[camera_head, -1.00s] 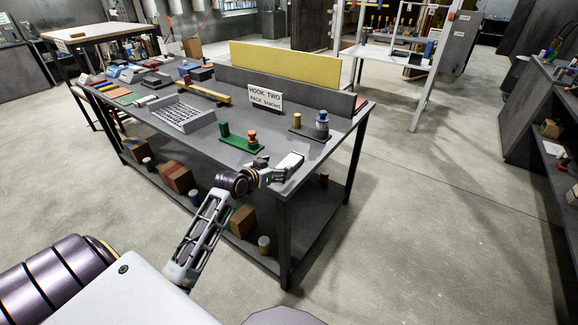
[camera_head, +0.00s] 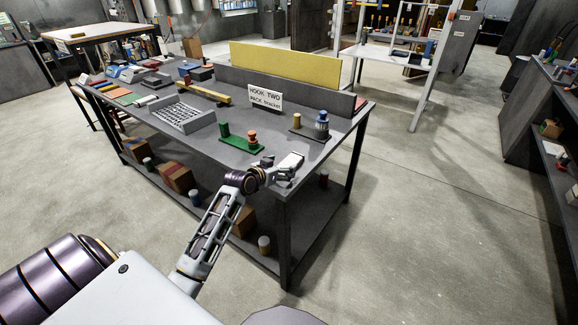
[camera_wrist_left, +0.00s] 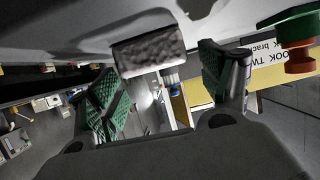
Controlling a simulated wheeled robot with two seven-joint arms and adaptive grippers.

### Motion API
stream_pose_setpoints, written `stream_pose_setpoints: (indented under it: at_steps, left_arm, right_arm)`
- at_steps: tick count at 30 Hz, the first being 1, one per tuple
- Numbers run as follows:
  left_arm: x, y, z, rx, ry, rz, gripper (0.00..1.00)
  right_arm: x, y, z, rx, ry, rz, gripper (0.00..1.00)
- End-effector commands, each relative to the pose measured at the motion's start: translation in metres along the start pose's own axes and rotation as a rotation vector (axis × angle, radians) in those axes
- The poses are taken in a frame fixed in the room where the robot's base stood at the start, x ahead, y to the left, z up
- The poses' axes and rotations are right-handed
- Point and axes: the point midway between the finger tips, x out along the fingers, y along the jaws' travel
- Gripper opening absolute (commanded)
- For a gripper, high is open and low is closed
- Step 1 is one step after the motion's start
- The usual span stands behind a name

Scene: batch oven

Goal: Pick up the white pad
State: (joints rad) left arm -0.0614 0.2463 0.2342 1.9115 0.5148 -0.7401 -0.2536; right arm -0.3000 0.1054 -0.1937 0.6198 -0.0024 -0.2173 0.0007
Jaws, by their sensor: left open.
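The white pad (camera_head: 291,158) lies on the grey workbench top near its front right corner. In the left wrist view the pad (camera_wrist_left: 148,57) shows as a pale block with a mottled face, ahead of the fingers and between them. My left gripper (camera_head: 282,172) is at the bench's front edge, right at the pad, and partly covers it. In the wrist view its two green-padded fingers (camera_wrist_left: 168,85) are spread apart with nothing held between them. Whether a finger touches the pad cannot be told. My right gripper is not in view.
On the workbench (camera_head: 226,152), a green base with pegs (camera_head: 241,145) stands left of the pad. A dark plate with a blue-topped bottle (camera_head: 321,125) is behind it. A sign (camera_head: 265,98), a grey tray (camera_head: 183,115) and a yellow panel (camera_head: 285,66) stand farther back.

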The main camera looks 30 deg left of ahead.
Motion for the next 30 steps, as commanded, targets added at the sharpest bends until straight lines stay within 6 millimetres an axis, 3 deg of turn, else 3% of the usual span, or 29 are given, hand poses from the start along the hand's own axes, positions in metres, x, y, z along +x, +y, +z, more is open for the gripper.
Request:
stream_pose_setpoints:
  at_steps: [9,25,30]
  left_arm:
    - [0.023,0.000,0.000,-0.001,0.000,0.000,0.79]
    - [0.025,0.000,0.000,0.000,0.000,0.000,0.79]
    - [0.025,0.000,0.000,0.000,0.000,0.000,0.59]
  right_arm:
    - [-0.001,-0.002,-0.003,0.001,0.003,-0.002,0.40]
    - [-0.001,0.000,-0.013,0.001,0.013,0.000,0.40]
    - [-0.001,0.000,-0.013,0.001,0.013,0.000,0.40]
